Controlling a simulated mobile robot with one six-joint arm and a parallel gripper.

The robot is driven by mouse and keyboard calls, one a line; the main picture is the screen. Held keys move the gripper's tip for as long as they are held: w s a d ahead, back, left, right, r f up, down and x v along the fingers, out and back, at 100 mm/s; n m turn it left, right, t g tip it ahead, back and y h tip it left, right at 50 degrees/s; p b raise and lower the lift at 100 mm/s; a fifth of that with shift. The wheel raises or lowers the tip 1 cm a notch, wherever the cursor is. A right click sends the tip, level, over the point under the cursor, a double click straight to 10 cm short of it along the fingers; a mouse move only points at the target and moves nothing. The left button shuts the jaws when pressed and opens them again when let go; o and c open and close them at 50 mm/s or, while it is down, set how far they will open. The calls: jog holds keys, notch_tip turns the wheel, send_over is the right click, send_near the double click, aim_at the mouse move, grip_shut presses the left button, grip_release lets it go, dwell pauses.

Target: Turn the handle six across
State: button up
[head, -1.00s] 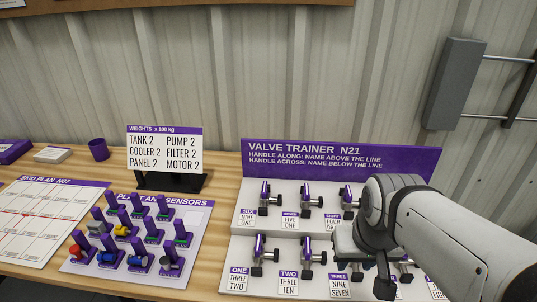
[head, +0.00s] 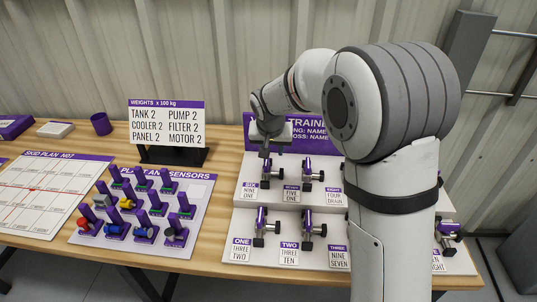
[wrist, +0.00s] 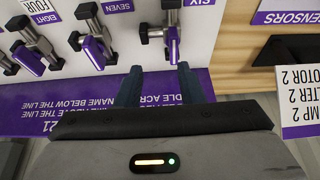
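Valve six stands at the left end of the top row of the valve trainer, above the label SIX. Its purple handle (head: 266,172) also shows in the wrist view (wrist: 173,45), where it runs up and down the picture. My gripper (head: 266,152) is above and behind valve six in the head view. In the wrist view its two dark fingers (wrist: 160,84) are spread apart with nothing between them. They point towards valve six, with its handle end just beyond the gap. I cannot tell how far above the handle they are.
Valve seven (head: 308,172) stands close to the right of six. A lower row of valves includes one (head: 261,225) and two (head: 308,228). The purple trainer sign (head: 253,128) rises behind. The weights sign (head: 166,105) and sensor board (head: 205,185) are to the left. My arm hides the board's right part.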

aim_at(266, 161)
jog(key=w+f, duration=0.1)
jog(key=f, duration=0.1)
jog(key=w+a+f, duration=0.1)
jog(key=f, duration=0.1)
jog(key=w+a+f+p, duration=0.1)
jog(key=w+f, duration=0.1)
jog(key=f, duration=0.1)
jog(key=shift+x, duration=0.8)
jog(key=shift+c, duration=0.3)
